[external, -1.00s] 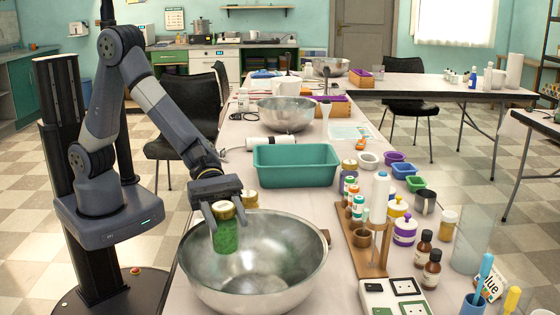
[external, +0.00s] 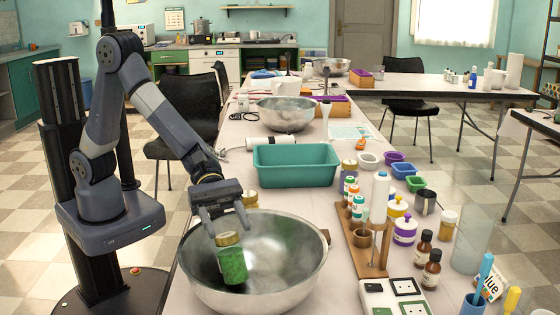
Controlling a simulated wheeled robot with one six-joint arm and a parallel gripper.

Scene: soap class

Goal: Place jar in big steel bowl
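The green jar (external: 232,265) with a gold lid is inside the big steel bowl (external: 300,262) at the front of the table. It sits toward the bowl's left side and leans slightly. My gripper (external: 227,227) is just above the jar's lid, over the bowl's left rear part. Its two fingers are spread, and the jar is below them, apart from the grip. Whether the jar's base rests fully on the bowl's wall or floor is hard to tell.
A second gold-lidded jar (external: 250,199) stands just behind the bowl, close to my gripper. A teal tray (external: 296,165) lies behind it. A wooden rack (external: 362,240) with several bottles stands right of the bowl. Another steel bowl (external: 287,114) is farther back.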

